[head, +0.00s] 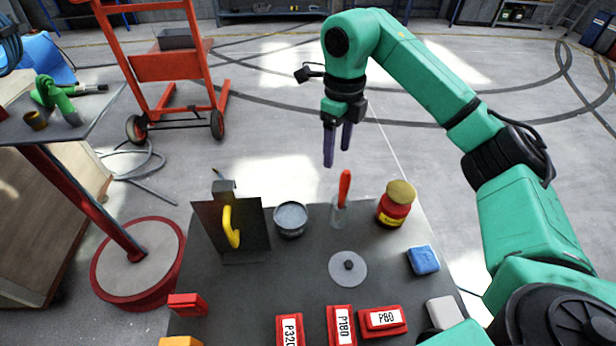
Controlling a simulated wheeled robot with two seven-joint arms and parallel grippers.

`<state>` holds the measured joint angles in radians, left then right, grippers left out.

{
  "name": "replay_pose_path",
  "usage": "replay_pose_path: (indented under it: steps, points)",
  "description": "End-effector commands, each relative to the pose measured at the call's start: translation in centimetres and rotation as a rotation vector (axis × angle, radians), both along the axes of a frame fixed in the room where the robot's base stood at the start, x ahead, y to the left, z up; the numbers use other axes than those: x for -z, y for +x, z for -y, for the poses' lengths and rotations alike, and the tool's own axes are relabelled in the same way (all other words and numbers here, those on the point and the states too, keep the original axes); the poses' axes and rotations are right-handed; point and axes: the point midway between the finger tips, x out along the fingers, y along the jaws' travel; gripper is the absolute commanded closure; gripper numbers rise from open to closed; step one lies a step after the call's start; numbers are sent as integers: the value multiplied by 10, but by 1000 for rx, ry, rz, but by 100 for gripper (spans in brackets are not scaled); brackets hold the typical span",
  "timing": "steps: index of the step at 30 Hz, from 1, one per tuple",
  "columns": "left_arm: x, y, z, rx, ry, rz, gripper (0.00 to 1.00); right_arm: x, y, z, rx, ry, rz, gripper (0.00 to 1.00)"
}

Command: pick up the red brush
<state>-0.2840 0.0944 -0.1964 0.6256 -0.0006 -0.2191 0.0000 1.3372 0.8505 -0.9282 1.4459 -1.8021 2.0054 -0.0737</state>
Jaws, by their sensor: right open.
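A red handle (344,188) stands nearly upright near the far edge of the dark table, with a pale greyish part below it. It is the only brush-like red thing I see; its lower end is too small to make out clearly. My right gripper (337,156) points down with its two dark fingers apart and empty. In the picture it is just above the top of the red handle, not touching it. My left gripper is not in view.
On the table (225,285), a grey tin (291,219) is left of the handle and a red jar with a yellow lid (395,206) right. A dark plate with yellow handle (232,228), a grey disc (348,269), a blue block (423,260) and red labelled blocks (383,321) surround free patches.

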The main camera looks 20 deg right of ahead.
Motion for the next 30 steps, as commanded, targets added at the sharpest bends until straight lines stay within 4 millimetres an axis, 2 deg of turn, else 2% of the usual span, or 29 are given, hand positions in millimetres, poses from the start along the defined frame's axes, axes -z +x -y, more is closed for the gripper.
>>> replay_pose_path:
  steps: [4, 9, 11, 14, 17, 21, 24, 28, 29, 30]
  points:
    - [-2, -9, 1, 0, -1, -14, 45, 28, -2, 1, 1, -1, -7, 34]
    - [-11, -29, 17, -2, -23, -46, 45, 70, -2, 2, 1, 0, -5, 34]
    - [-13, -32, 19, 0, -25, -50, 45, 80, -2, 2, 1, 0, -4, 34]
    - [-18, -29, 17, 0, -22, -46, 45, 92, -2, 2, 1, 1, -4, 34]
    - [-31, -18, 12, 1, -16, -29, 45, 107, -2, 5, 1, 1, -6, 34]
    - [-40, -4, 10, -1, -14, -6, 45, 135, -1, 7, 1, 1, -4, 34]
    - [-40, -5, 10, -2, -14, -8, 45, 142, -1, 7, 0, 0, -1, 34]
    - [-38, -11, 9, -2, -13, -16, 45, 143, -1, 7, 0, 1, -1, 34]
    - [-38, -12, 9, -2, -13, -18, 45, 143, -1, 7, 0, 1, -1, 38]
    - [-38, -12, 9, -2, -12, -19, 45, 143, -1, 7, 0, 1, -1, 53]
